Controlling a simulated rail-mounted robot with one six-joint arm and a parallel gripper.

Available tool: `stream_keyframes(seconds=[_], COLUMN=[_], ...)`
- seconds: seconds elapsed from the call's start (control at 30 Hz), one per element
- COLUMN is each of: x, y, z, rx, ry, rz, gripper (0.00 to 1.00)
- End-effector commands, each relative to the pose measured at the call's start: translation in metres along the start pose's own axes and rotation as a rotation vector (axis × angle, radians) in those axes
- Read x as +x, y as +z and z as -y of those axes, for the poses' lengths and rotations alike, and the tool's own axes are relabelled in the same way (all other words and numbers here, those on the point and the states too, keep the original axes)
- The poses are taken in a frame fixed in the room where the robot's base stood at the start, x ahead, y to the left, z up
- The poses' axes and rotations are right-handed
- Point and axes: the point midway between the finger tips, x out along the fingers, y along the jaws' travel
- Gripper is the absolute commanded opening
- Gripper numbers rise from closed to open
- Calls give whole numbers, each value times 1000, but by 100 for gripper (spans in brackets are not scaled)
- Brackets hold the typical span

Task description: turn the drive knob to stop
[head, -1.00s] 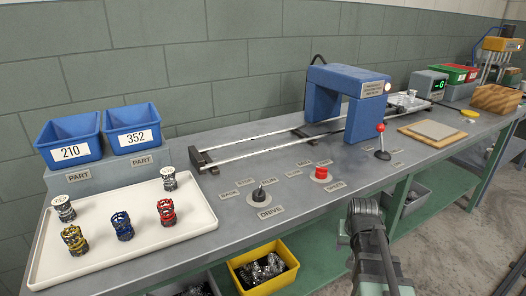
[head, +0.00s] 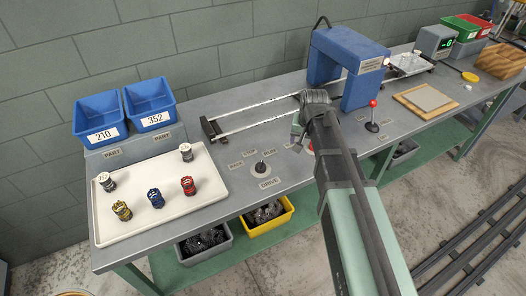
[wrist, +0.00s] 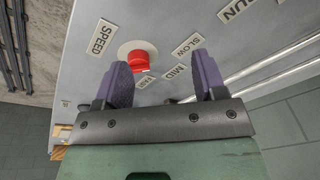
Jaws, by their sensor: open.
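The drive knob (head: 261,167) is a small black knob on a round pale plate on the bench, with the DRIVE label (head: 269,183) in front. BACK, STOP and RUN labels lie around its far side. I cannot tell surely which label its pointer faces. My gripper (wrist: 158,62) is open and empty, its two purple-padded fingers apart. In the head view it is mostly hidden by my arm, to the right of the drive knob. The drive knob is not in the wrist view.
The red speed knob (wrist: 138,58) lies just beyond my fingers; my arm mostly covers it in the head view. Rails (head: 250,127) run behind. A red-topped lever (head: 372,116) stands right.

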Motion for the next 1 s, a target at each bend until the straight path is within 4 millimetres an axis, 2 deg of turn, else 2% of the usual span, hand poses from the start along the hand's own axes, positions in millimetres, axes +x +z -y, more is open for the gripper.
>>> stream_keyframes(seconds=[0.03,0.1,0.17,0.23,0.43,0.53,0.9,1.0], x=[-23,-35,-42,-44,-36,-24,57,67], y=[15,41,59,71,75,77,90,92], z=[40,84,109,124,126,126,124,125], rx=[-38,-77,-99,-113,-114,-114,-113,-113], ry=[-7,-9,-5,-1,0,0,0,0], rz=[43,104,142,165,173,172,171,171], gripper=[64,64,64,64,64,64,64,64])
